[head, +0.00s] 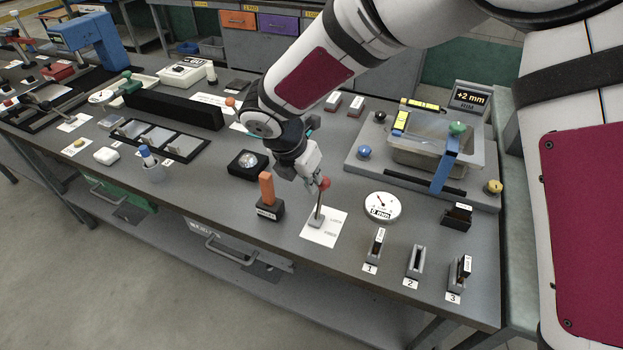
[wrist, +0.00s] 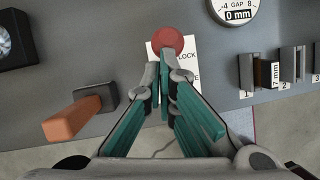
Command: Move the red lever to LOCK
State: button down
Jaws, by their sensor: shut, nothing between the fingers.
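The red lever has a round red knob (head: 324,183) on a thin metal stem, standing on a white label card (head: 322,235) near the table's front edge. In the wrist view the red knob (wrist: 168,41) is just beyond my fingertips, and the word LOCK shows on the card (wrist: 188,48) to its right. My gripper (head: 312,180) is shut and empty, with its tips close to the knob; I cannot tell whether they touch it. In the wrist view my gripper (wrist: 167,80) has its teal-padded fingers together at the tips and hides the lever's stem.
An orange-handled block (head: 266,195) stands left of the lever. A round gap dial (head: 382,206) lies to the right. Numbered slotted holders (head: 414,262) stand front right. A grey fixture with a clear bin (head: 432,150) is behind right. A black box with a silver dome (head: 248,164) is behind left.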

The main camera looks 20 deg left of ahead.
jog(key=v, duration=1.3)
jog(key=s+d+r+m, duration=0.1)
jog(key=d+r+m, duration=0.4)
jog(key=d+m, duration=0.5)
jog(key=s+d+r+m, duration=0.2)
jog(key=d+r+m, duration=0.35)
jog(key=d, duration=0.85)
jog(key=s+d+m+t+y, duration=0.1)
jog(key=s+d+m+y, duration=0.1)
jog(key=s+d+m, duration=1)
jog(key=shift+s+d+m, duration=0.3)
jog(key=shift+d+m, duration=0.35)
jog(key=shift+m, duration=2.1)
